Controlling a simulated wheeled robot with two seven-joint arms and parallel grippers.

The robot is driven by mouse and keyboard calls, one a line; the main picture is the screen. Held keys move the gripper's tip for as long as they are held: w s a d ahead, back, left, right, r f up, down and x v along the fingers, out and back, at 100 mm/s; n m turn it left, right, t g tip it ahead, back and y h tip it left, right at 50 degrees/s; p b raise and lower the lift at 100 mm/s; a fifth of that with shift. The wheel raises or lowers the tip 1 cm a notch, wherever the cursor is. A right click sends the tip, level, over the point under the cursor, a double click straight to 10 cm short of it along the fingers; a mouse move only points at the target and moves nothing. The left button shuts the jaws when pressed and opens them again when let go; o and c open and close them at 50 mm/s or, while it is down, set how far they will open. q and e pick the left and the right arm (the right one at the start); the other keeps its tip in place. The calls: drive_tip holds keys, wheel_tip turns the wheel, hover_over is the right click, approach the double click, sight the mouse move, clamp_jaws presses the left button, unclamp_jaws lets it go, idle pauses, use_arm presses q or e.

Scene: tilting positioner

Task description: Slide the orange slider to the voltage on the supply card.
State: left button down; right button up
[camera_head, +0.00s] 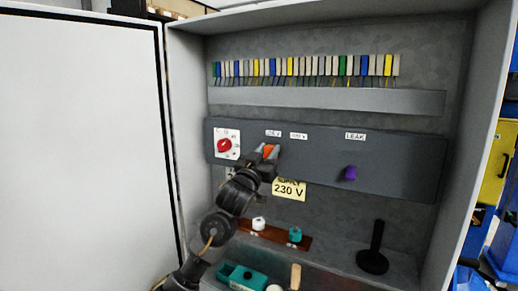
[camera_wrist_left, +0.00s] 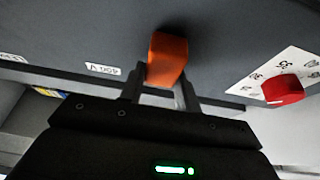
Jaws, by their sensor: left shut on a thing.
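The orange slider (camera_head: 268,151) is on the dark panel (camera_head: 400,168), below two small white labels whose print is too small to read surely in the head view. My left gripper (camera_head: 268,156) is shut on it; the wrist view shows its two fingers at either side of the orange slider (camera_wrist_left: 167,60). In that view an upside-down voltage label (camera_wrist_left: 103,69) lies a little left of the slider. The slider's track is hidden. The yellow supply card (camera_head: 289,188) reads 230 V and hangs below the panel. My right gripper is not in view.
A red rotary knob (camera_head: 224,146) is left of the slider, and a purple knob (camera_head: 350,173) under the LEAK label is at right. A black post (camera_head: 373,248) stands on the cabinet floor. The open white door (camera_head: 80,150) is at left.

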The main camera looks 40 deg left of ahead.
use_arm(q)
drive_tip(key=shift+r, duration=0.1)
drive_tip(key=shift+a, duration=0.15)
drive_tip(key=c, duration=1)
unclamp_jaws()
drive_tip(key=shift+a, duration=0.15)
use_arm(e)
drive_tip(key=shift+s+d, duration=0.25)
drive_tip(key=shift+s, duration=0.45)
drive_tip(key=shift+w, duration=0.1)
